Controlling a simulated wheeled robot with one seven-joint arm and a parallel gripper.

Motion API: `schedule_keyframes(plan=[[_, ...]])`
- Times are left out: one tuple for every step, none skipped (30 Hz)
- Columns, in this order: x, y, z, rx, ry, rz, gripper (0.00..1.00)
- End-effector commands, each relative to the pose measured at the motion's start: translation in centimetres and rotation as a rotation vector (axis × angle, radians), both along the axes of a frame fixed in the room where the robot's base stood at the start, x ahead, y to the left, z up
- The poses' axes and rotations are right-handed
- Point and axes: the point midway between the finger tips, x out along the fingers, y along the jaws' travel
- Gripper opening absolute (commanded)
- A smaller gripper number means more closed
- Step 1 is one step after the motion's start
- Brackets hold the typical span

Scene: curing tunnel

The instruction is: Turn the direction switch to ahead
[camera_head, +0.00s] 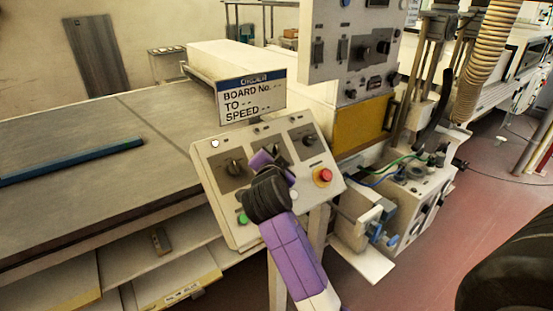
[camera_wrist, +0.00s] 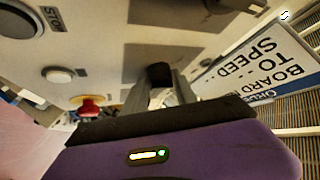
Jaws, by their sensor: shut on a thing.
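The tilted cream control panel (camera_head: 210,155) carries three dark plates with rotary switches. My gripper (camera_head: 272,162) reaches over the middle plate, its purple body covering the panel's lower middle. In the wrist view, the two grey fingers of my gripper (camera_wrist: 163,90) are shut on a small dark switch knob (camera_wrist: 160,73), one finger on each side. The knob's lettering is not readable, so which way it points cannot be told. The left switch (camera_head: 233,167) and the right switch (camera_head: 307,139) are clear of my gripper.
A red mushroom button (camera_head: 323,176) sits at the panel's right and a green button (camera_head: 242,219) at its lower left. A display sign (camera_head: 250,97) stands just behind the panel. A grey conveyor bed (camera_head: 75,145) is to the left, and cabling (camera_head: 400,160) to the right.

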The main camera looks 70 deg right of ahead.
Motion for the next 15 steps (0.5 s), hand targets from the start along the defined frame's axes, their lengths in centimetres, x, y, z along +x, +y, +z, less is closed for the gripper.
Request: schedule_keyframes(plan=[[0.35,0.08,0.11,0.027,-0.022,-0.028,0.00],[0.41,0.12,0.13,0.043,-0.032,-0.048,0.00],[0.42,0.08,0.21,0.067,-0.046,-0.076,0.00],[0.48,0.11,0.19,0.085,-0.056,-0.096,0.00],[0.53,0.11,0.25,0.103,-0.067,-0.116,0.00],[0.51,0.08,0.27,0.126,-0.081,-0.144,0.00],[0.60,0.11,0.35,0.143,-0.093,-0.163,0.00],[0.58,0.07,0.34,0.161,-0.102,-0.183,0.00],[0.67,0.10,0.38,0.183,-0.116,-0.209,0.00],[0.65,0.06,0.39,0.199,-0.124,-0.229,0.00],[0.70,0.05,0.46,0.215,-0.136,-0.247,0.00],[0.70,0.03,0.46,0.236,-0.147,-0.271,0.00],[0.73,0.03,0.47,0.252,-0.157,-0.289,0.00],[0.78,0.03,0.46,0.267,-0.166,-0.306,0.00],[0.77,-0.01,0.53,0.285,-0.176,-0.327,0.00]])
